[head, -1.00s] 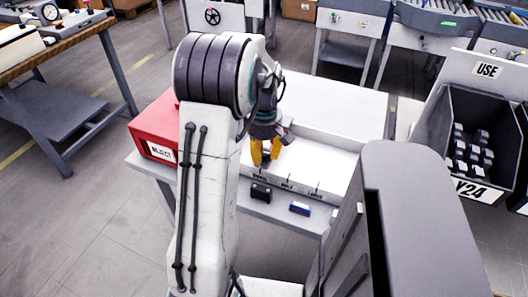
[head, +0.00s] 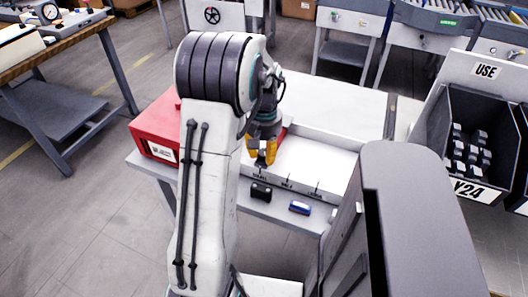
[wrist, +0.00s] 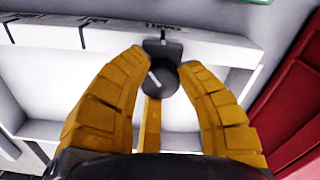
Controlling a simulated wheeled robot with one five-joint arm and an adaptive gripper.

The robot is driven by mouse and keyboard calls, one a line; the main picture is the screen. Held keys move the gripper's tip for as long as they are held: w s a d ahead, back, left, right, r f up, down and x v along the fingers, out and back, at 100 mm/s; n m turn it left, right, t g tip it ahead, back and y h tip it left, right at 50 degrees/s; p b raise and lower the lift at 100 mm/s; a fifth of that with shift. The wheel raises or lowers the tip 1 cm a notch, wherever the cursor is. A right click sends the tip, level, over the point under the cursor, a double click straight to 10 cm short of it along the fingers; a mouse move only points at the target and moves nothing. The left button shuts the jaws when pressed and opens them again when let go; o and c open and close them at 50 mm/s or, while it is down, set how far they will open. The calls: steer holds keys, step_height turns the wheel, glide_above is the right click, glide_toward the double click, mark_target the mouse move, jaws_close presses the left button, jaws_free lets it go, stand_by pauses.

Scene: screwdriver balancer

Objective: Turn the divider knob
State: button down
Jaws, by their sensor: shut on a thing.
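The divider knob (wrist: 164,77) is a round dark knob with a white line across its face, on a dark bracket at the white tray's edge (wrist: 210,46). In the wrist view it sits between my yellow fingertips, its white line tilted. My gripper (wrist: 160,72) is shut on the knob. In the head view my gripper (head: 262,152) is at the left end of the tray's labelled front edge (head: 318,194). My fingers hide the knob there. The edge has several dark marks with small labels, too small to read surely.
A black block (head: 261,192) and a blue block (head: 299,208) lie on the grey ledge in front of the tray. A red box (head: 152,135) stands left. A dark bin (head: 455,120) with several grey parts stands right, beside a grey cabinet (head: 420,200).

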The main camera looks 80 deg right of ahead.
mark_target(264, 151)
steer(key=m, duration=0.6)
steer(key=shift+m, duration=0.4)
stand_by(0.4)
steer(key=c, duration=0.8)
jaws_free()
steer(key=shift+c, duration=0.2)
step_height(264, 151, up, 12)
stand_by(0.6)
